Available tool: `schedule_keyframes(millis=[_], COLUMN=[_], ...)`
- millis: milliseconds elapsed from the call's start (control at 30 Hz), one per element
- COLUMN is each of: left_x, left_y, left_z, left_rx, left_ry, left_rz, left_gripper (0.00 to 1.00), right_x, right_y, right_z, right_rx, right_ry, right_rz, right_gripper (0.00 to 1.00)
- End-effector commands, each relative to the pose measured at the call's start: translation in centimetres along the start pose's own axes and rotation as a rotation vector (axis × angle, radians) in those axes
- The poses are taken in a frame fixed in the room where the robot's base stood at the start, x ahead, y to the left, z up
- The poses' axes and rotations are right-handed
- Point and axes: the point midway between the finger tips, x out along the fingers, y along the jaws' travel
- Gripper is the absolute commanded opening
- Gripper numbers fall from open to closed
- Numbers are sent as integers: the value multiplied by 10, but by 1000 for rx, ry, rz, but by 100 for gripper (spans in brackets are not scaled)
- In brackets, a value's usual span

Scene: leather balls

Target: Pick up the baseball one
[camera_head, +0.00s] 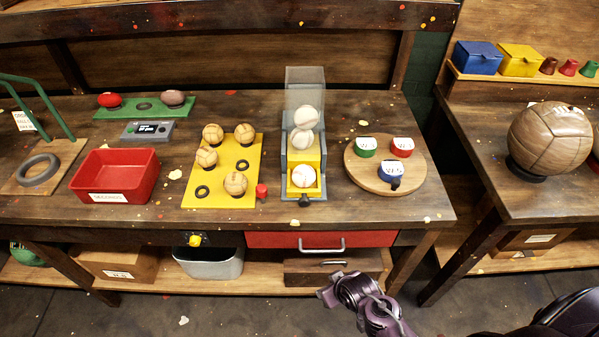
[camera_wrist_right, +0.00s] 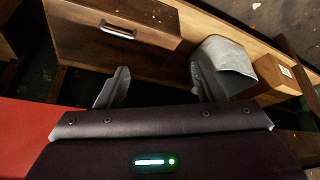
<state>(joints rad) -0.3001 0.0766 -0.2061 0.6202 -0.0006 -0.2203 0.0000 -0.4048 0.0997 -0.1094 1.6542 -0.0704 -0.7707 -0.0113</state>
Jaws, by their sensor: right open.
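Several white balls that look like baseballs sit in a dispenser (camera_head: 288,150) with a clear upper chute, in the middle of the table. Two are stacked in the chute, an upper ball (camera_head: 307,117) and a lower one (camera_head: 302,140). One white ball (camera_head: 304,177) rests in the yellow tray at the bottom front. Fine stitching is too small to tell. My right arm shows low in the head view, in front of the table and below its top. In the wrist view my right gripper (camera_wrist_right: 160,88) is open and empty, its fingers wide apart. My left gripper is not in view.
A yellow board (camera_head: 225,197) with several tan panelled balls lies left of the dispenser. A round wooden board (camera_head: 360,178) with coloured cups lies right. A red bin (camera_head: 117,176), green rack (camera_head: 145,114) and red drawer (camera_head: 320,239) are nearby. A large brown ball (camera_head: 549,140) sits on the right table.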

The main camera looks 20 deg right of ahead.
Motion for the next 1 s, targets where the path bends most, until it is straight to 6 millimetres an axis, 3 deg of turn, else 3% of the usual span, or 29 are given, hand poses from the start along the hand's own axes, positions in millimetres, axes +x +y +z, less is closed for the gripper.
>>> schedule_keyframes(millis=[33,300,400,700,1000], left_x=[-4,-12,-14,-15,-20], left_y=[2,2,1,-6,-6], left_z=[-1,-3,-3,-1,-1], left_rx=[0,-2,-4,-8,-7], left_ry=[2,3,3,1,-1], left_rz=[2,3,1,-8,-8], left_gripper=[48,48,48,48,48], right_x=[-22,-119,-142,-148,-137], right_y=[4,19,27,39,41], right_z=[-24,-116,-156,-216,-246], right_rx=[-4,-39,-68,-123,-134], right_ry=[31,201,338,629,720], right_rz=[7,39,51,45,38], right_gripper=[62,62,62,62,62])
